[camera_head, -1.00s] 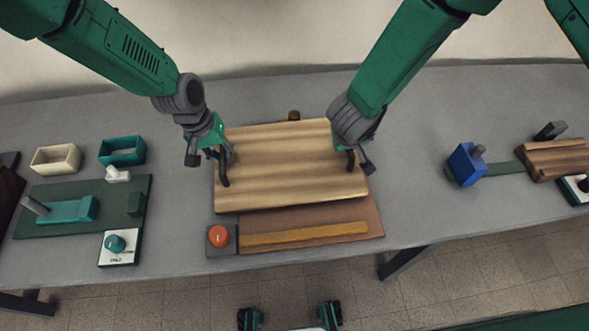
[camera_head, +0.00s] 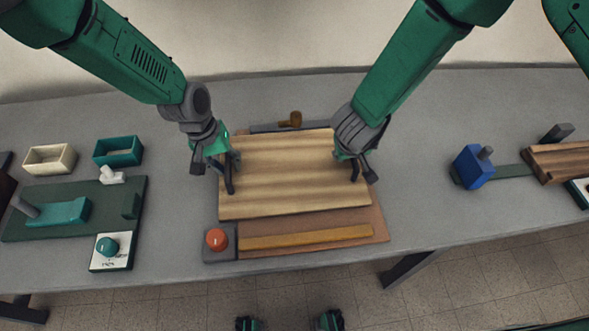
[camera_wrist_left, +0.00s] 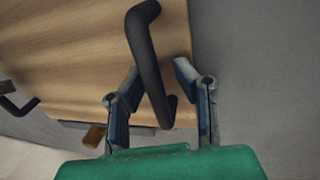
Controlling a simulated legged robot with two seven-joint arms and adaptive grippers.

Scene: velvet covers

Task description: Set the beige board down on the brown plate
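The beige board (camera_head: 280,175) is a wide wood-grained panel with a black handle at each end. It covers the back part of the brown plate (camera_head: 368,219); I cannot tell whether it touches it. My left gripper (camera_head: 229,163) is at the board's left handle (camera_head: 229,184). In the left wrist view the black handle (camera_wrist_left: 150,60) passes between its fingers (camera_wrist_left: 158,85). My right gripper (camera_head: 355,160) is at the right handle, its fingers partly hidden by the wrist. Both seem shut on the handles, as the board moves with them.
A yellow strip (camera_head: 305,237) lies along the plate's front, with a red button (camera_head: 217,239) at left. A grey rail and brown knob (camera_head: 293,119) are behind the board. Bins (camera_head: 119,151) and a green fixture stand left; a blue block (camera_head: 473,167) is right.

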